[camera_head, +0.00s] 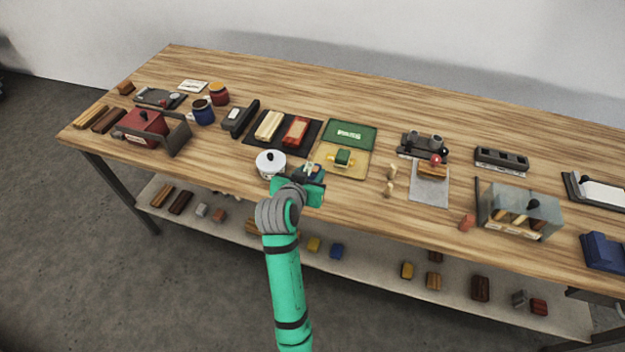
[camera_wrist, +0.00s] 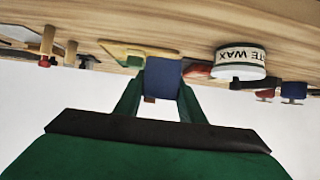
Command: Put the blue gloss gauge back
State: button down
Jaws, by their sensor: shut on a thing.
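My gripper (camera_head: 312,180) is beside and right of a white lidded wax tin, above the front part of the table. It is shut on a small blue block, which I take to be the blue gloss gauge (camera_wrist: 162,74). In the wrist view the block sits between the two green fingers (camera_wrist: 158,98). In the head view the gripper and arm hide most of it. I cannot tell whether the block touches the table.
The white wax tin (camera_head: 270,164) stands close to my gripper. A green and tan panel (camera_head: 349,134) lies just behind right, bearing a green-and-yellow piece. A dark tray (camera_head: 258,143) is behind left. A clear case (camera_head: 520,212) and blue stand (camera_head: 603,251) are at right.

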jog(key=shift+w+d+f, duration=0.2)
jog(key=shift+w+f, duration=0.7)
jog(key=shift+f, duration=1.7)
jog(key=shift+f, duration=0.1)
jog(key=c, duration=1.2)
grip_release()
